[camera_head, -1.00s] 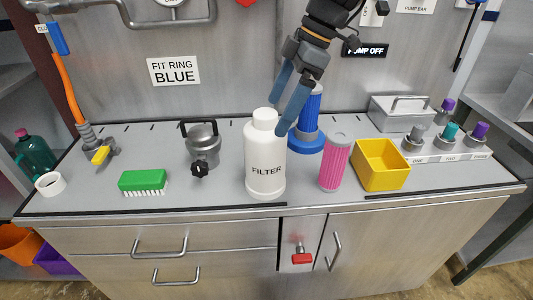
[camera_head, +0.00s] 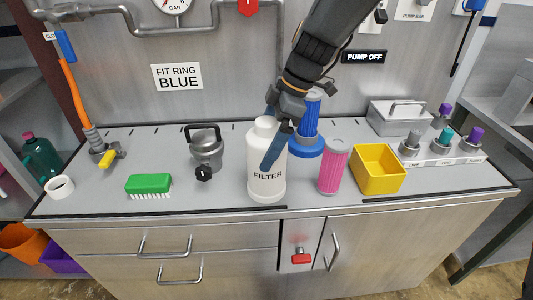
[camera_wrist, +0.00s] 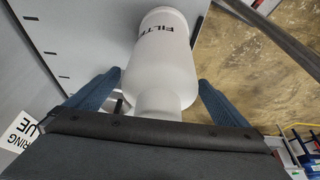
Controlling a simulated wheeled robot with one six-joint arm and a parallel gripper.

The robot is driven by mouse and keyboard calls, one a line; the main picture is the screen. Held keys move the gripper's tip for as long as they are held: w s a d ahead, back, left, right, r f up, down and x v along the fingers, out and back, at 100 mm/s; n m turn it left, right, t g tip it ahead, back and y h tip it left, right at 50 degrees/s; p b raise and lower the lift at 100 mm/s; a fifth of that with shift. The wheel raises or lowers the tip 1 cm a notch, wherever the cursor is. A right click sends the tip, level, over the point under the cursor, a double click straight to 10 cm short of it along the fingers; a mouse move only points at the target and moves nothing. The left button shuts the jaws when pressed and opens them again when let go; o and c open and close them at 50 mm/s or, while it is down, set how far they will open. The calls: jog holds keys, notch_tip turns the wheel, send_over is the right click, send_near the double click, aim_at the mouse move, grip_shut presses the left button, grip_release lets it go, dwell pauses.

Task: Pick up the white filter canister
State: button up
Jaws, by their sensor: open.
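The white filter canister (camera_head: 266,178), a bottle with a narrow neck and the word FILTER on it, stands upright near the front middle of the bench. My gripper (camera_head: 271,140) is at its upper part, coming down from above and the right. One blue finger crosses the canister's front and hides part of it. In the wrist view the canister (camera_wrist: 163,62) lies between the two spread fingers, its neck toward the palm. Visible gaps separate the fingers from its sides, and my gripper (camera_wrist: 152,92) is open.
A pink cartridge (camera_head: 333,167) and a blue cartridge on a blue base (camera_head: 309,140) stand close on the right. A yellow box (camera_head: 378,170) is further right. A green brush (camera_head: 149,184) and a metal pot (camera_head: 206,150) are on the left. The bench front edge is near the canister.

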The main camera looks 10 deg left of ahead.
jog(key=c, duration=1.2)
